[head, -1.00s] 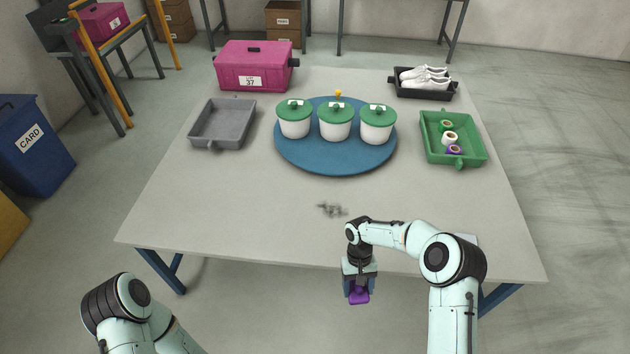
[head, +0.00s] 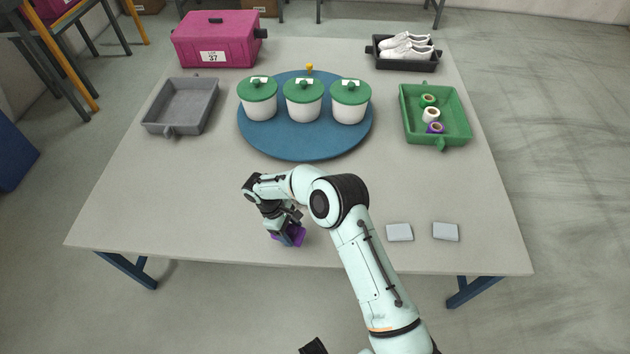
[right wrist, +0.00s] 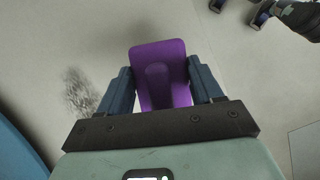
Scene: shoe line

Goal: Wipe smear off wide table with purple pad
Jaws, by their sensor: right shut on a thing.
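The purple pad (head: 301,236) is in my right gripper (head: 290,240), low over the near part of the wide table (head: 170,215). In the right wrist view the pad (right wrist: 160,62) sits between the two blue fingers, shut on it. The dark grey smear (right wrist: 78,90) lies on the table to the left of the pad in that view, apart from it. In the head view the smear does not show; my right arm covers that area. A dark part, perhaps of my left gripper (head: 313,346), shows at the bottom edge; its fingers cannot be made out.
A blue turntable (head: 300,150) with three green-lidded white tubs stands beyond my right gripper. A grey tray (head: 180,105), magenta case (head: 215,40), black shoe tray (head: 405,62) and green tray (head: 450,110) with spools stand around it. Two pale tiles (head: 399,232) (head: 445,232) lie near right.

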